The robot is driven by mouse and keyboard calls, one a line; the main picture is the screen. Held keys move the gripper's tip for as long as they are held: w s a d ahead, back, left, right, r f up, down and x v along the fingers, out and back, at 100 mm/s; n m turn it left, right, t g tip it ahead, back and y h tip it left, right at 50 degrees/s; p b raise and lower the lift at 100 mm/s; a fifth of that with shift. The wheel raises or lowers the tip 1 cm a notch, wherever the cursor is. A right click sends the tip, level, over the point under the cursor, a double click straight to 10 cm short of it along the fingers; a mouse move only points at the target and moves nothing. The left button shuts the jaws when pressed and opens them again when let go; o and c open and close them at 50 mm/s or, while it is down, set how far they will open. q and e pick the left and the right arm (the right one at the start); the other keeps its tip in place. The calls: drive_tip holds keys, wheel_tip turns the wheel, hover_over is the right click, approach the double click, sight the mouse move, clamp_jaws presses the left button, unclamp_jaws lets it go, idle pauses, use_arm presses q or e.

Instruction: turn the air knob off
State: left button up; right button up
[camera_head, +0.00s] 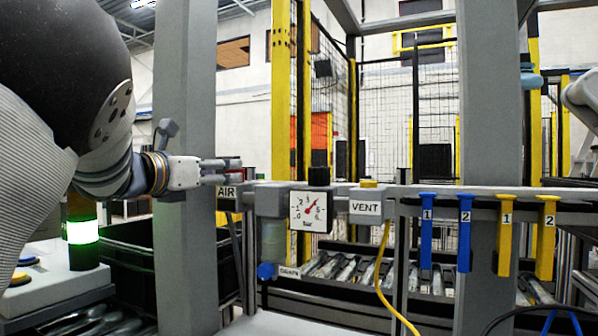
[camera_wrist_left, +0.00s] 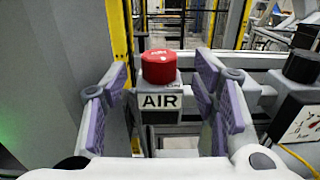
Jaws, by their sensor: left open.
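The air knob (camera_wrist_left: 158,66) is a round red knob on a grey block above an AIR label (camera_wrist_left: 160,101). In the head view the AIR label (camera_head: 227,192) is at the left end of the grey rail, and the knob is mostly hidden by the fingers. My left gripper (camera_head: 232,166) comes in from the left at knob height. In the left wrist view the purple-padded fingers of the left gripper (camera_wrist_left: 164,82) are open, one on each side of the knob, with visible gaps. The knob appears just beyond the fingertips. My right gripper is not seen.
Right of the knob are a pressure gauge (camera_head: 311,211) with a black knob (camera_head: 319,176) on top, and a VENT block (camera_head: 366,208). Blue tags (camera_head: 465,232) and yellow tags (camera_head: 505,235) hang farther right. A thick grey post (camera_head: 186,120) stands behind the left gripper.

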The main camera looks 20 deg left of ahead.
sight(227, 171)
use_arm(q)
drive_tip(key=shift+w+d, duration=0.15)
drive_tip(key=shift+w, duration=2)
drive_tip(key=shift+r, duration=0.1)
drive_tip(key=c, duration=1.2)
drive_tip(key=shift+m+h, duration=0.7)
drive_tip(key=shift+h, duration=0.4)
drive_tip(key=o, duration=1.2)
